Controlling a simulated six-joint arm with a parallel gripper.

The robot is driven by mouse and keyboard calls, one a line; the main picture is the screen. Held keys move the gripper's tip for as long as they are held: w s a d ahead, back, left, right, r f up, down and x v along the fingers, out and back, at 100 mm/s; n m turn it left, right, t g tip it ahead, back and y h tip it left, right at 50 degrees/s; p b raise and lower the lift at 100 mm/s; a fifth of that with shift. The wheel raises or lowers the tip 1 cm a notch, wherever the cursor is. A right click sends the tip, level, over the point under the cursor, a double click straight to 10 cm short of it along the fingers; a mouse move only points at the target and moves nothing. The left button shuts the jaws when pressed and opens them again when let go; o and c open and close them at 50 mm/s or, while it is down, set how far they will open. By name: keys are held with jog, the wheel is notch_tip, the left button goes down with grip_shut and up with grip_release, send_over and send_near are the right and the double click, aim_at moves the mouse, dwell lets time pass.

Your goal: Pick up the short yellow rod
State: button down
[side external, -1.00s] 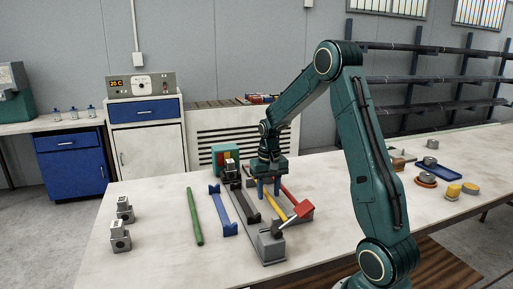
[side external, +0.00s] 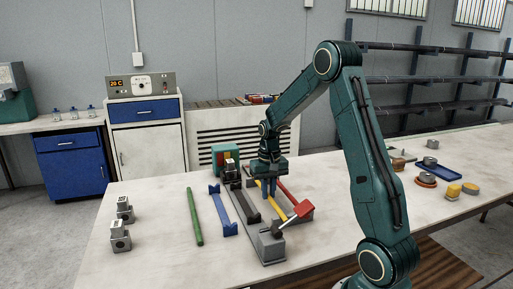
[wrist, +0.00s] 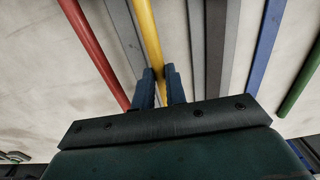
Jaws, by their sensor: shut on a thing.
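The yellow rod (side external: 276,208) lies along the grey fixture on the table, between the dark grey bar and the red rod. It also shows in the wrist view (wrist: 147,30), running down between my fingers. My gripper (side external: 269,190) points straight down over the rod's middle, its blue fingers low at the rod. In the wrist view my gripper (wrist: 160,82) has its fingers closed in on both sides of the yellow rod. The rod's far part is hidden behind my gripper in the side view.
A red rod (wrist: 93,50) lies to one side. On the other side are a dark grey bar (side external: 244,205), a blue bar (side external: 222,210) and a green rod (side external: 194,216). The table's left part is mostly clear.

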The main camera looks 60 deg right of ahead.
jog(key=shift+r, duration=0.15)
notch_tip(320, 180, up, 20)
dwell(0.7)
jog(key=shift+f, duration=0.2)
jog(key=w+a+f, duration=0.2)
jog(key=f, duration=0.3)
jog(key=w+a+f, duration=0.3)
jog(key=f, duration=0.3)
jog(key=shift+a, duration=0.2)
jog(key=shift+f, duration=0.1)
jog(key=shift+f, duration=4.15)
